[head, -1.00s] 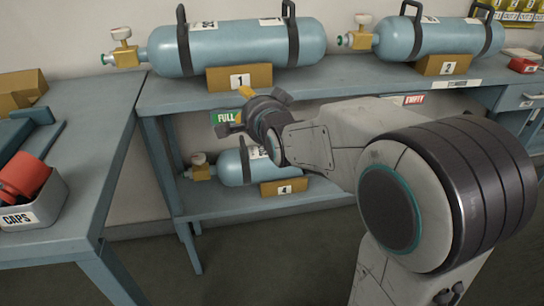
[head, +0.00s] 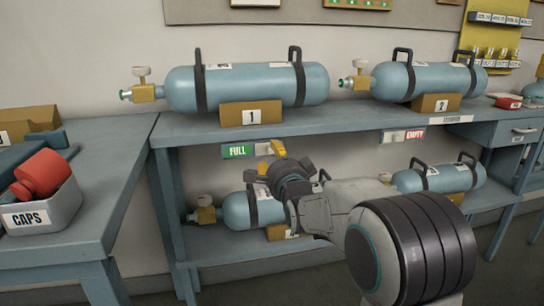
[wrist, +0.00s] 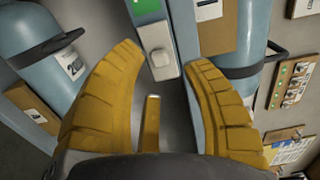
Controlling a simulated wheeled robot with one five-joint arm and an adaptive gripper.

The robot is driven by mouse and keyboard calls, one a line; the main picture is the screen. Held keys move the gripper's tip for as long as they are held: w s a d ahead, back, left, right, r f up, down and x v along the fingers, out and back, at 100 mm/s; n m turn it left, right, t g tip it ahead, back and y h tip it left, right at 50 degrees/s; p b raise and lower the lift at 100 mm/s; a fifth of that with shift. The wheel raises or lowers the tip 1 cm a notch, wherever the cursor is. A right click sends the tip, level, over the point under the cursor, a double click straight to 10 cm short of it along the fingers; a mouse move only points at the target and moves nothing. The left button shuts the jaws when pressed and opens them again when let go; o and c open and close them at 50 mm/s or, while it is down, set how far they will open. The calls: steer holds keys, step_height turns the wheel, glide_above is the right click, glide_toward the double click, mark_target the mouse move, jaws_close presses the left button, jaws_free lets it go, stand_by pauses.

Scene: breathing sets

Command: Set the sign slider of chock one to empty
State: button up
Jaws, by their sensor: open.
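Chock one (head: 251,114) is a tan block marked 1 under the left blue cylinder on the upper shelf. Below it, on the shelf's front edge, is its sign, showing green FULL (head: 237,151). In the wrist view the sign's green end (wrist: 147,6) is at the top, with the pale slider knob (wrist: 160,58) at the end of its grey plate near the picture's middle. My gripper (head: 270,158) is open at the right of the FULL word. In the wrist view its yellow fingers (wrist: 164,57) stand apart on either side of the knob. I cannot tell whether they touch it.
A second sign showing red EMPTY (head: 414,135) is under chock two (head: 436,104). Blue cylinders (head: 243,211) lie on the lower shelf behind my arm. A side table at left holds a CAPS bin (head: 42,219). Open floor lies in front.

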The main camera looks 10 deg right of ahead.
mark_target(271, 152)
steer(key=shift+w, duration=1.9)
steer(key=shift+c, duration=0.3)
jaws_close()
